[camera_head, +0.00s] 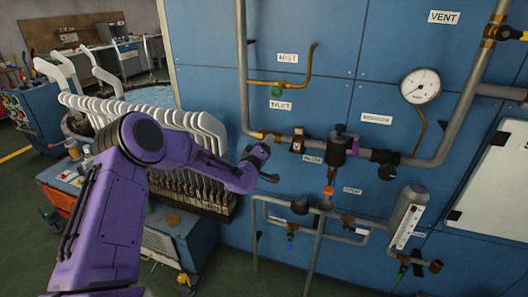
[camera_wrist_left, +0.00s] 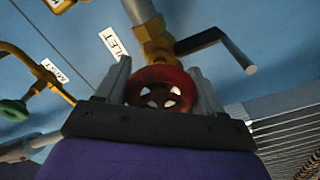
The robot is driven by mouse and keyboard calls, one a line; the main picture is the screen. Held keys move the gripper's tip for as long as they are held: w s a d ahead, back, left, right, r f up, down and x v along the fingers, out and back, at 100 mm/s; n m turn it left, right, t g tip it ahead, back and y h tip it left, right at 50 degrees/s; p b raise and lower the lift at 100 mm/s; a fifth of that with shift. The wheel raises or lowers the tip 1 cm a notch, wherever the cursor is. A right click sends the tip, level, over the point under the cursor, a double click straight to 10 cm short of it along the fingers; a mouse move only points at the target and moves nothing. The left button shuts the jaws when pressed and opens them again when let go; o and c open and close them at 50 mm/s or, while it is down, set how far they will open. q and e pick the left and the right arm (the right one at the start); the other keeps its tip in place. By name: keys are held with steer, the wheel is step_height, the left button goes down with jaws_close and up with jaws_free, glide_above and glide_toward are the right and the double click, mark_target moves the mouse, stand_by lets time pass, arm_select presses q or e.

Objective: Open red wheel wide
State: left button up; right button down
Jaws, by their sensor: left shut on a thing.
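The red wheel (camera_wrist_left: 162,73) is in the middle of the left wrist view, a small round handwheel with openings. It sits on a brass valve fitting (camera_wrist_left: 155,38). My left gripper (camera_wrist_left: 160,92) has one finger on each side of the wheel and is shut on it. In the head view my purple left arm reaches in from the left, and the left gripper (camera_head: 262,160) is at the pipe below the INLET label (camera_head: 280,105). There the wheel is hidden by the gripper. My right gripper is in neither view.
A dark lever handle (camera_wrist_left: 222,46) sticks out close beside the wheel. Grey pipes (camera_head: 243,70), a gauge (camera_head: 420,87) and a black valve (camera_head: 338,150) are on the blue panel. A rack of white sock-shaped boards (camera_head: 205,125) stands left of the gripper.

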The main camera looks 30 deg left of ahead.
arm_select(q)
steer(key=n+b, duration=0.1)
steer(key=n, duration=0.1)
steer(key=n+b, duration=0.2)
steer(key=n, duration=0.1)
steer(key=n+b, duration=0.2)
steer(key=shift+a+f, duration=0.15)
steer(key=shift+f, duration=0.1)
steer(key=n+b, duration=1)
steer(key=b, duration=0.1)
steer(key=f+n+b, duration=0.1)
steer(key=n+b, duration=0.8)
steer(key=b, duration=0.1)
steer(key=n+b, duration=0.5)
steer(key=b, duration=0.1)
steer(key=d+n+b, duration=0.1)
steer(key=n+b, duration=0.4)
steer(key=b, duration=0.1)
steer(key=shift+w, duration=0.1)
steer(key=shift+r+n+b, duration=0.2)
steer(key=shift+n+b, duration=0.65)
steer(key=shift+n, duration=0.2)
steer(key=shift+r+n+b, duration=0.15)
steer(key=shift+n+b, duration=0.7)
steer(key=shift+n, duration=0.2)
steer(key=shift+r, duration=0.1)
